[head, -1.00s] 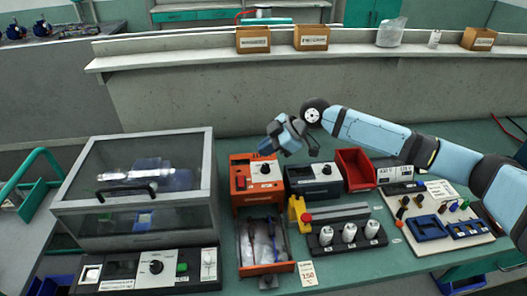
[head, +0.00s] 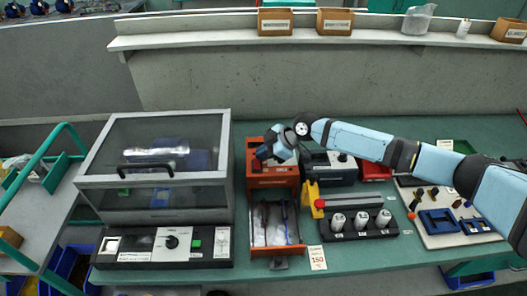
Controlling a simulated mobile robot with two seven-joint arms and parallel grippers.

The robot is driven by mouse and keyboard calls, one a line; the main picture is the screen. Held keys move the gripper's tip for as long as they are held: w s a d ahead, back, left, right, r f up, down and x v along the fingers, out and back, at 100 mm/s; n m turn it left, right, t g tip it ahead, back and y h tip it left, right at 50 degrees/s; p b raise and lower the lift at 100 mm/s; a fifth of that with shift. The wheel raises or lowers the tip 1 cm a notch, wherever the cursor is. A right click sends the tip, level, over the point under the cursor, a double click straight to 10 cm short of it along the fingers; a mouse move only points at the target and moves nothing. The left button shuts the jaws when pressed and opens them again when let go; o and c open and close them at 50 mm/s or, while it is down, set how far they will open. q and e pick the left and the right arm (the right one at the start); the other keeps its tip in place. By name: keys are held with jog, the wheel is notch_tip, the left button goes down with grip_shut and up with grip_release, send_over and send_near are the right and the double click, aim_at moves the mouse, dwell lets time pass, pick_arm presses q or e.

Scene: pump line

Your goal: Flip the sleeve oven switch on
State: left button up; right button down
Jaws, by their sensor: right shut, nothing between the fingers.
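An orange box unit (head: 272,178) stands on the bench, with an open orange drawer (head: 276,251) in front of it that holds long tools and a clear bag. I cannot tell for sure which unit is the sleeve oven. My right gripper (head: 263,157) is shut and empty, over the top of the orange unit, and hides much of its panel. No switch on that unit shows clearly, and I cannot tell whether the fingers touch it. My left gripper is not in view.
A glass-lidded chamber (head: 161,124) stands at left, with a black control panel (head: 215,263) in front. Right of the orange unit are a dark unit (head: 318,169), a black rack (head: 378,234) with white cylinders, a red bin (head: 376,172) and a parts board (head: 436,237).

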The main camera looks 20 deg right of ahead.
jog(key=shift+w+f+m+g+b, duration=0.25)
jog(key=shift+f+g+b, duration=0.35)
jog(key=shift+b, duration=0.4)
jog(key=shift+r, duration=0.2)
jog(key=shift+s+p, duration=0.1)
jog(key=shift+p, duration=0.2)
jog(key=shift+s, duration=0.1)
jog(key=shift+s+a+r+p, duration=0.1)
jog(key=shift+s+r+p, duration=0.1)
jog(key=shift+s+p, duration=0.25)
jog(key=shift+s+a+r, duration=0.1)
jog(key=shift+s, duration=0.05)
